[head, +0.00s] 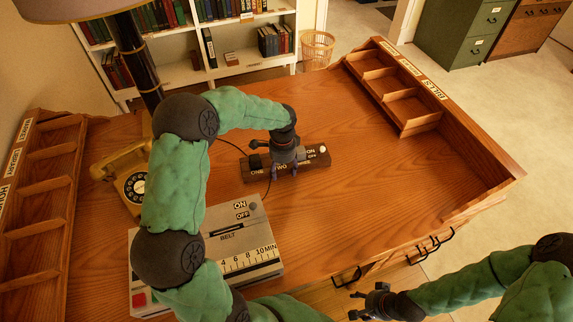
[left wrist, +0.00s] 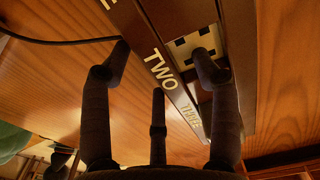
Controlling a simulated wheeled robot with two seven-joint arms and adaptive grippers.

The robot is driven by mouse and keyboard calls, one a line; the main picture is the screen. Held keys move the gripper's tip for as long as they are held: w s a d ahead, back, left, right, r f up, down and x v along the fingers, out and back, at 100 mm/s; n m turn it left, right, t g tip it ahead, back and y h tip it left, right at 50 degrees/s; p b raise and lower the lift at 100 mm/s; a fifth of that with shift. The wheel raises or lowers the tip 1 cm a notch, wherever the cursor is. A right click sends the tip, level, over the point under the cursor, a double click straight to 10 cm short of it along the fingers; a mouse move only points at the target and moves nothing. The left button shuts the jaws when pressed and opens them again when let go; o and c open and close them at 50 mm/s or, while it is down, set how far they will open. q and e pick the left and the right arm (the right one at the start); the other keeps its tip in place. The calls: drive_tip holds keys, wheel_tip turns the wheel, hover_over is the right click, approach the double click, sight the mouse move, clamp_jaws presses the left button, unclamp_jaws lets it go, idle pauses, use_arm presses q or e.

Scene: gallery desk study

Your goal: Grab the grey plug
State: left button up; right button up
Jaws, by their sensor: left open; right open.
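I cannot make out a grey plug in either view; my left gripper hides part of the power strip. The brown power strip (head: 318,171) lies on the desk, marked ONE, TWO and more, with an ON label at its right end. It also shows in the left wrist view (left wrist: 168,30), with a pale socket (left wrist: 195,45) that looks empty. A black plug (head: 255,162) stands at the strip's left end. My left gripper (head: 284,172) is open over the strip's middle, fingers pointing down; its fingers (left wrist: 162,65) straddle the TWO label. My right gripper (head: 356,304) is open and empty beyond the desk's front edge.
A grey belt machine (head: 222,262) stands at front left, a yellow telephone (head: 125,172) behind it. Dark cables run by the strip. A lamp (head: 138,55) stands at back left. Letter racks (head: 400,95) line both sides. The desk right of the strip is clear.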

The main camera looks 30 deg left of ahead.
use_arm(q)
drive_tip(key=shift+r, duration=0.1)
clamp_jaws()
drive_tip(key=shift+w+r, duration=0.1)
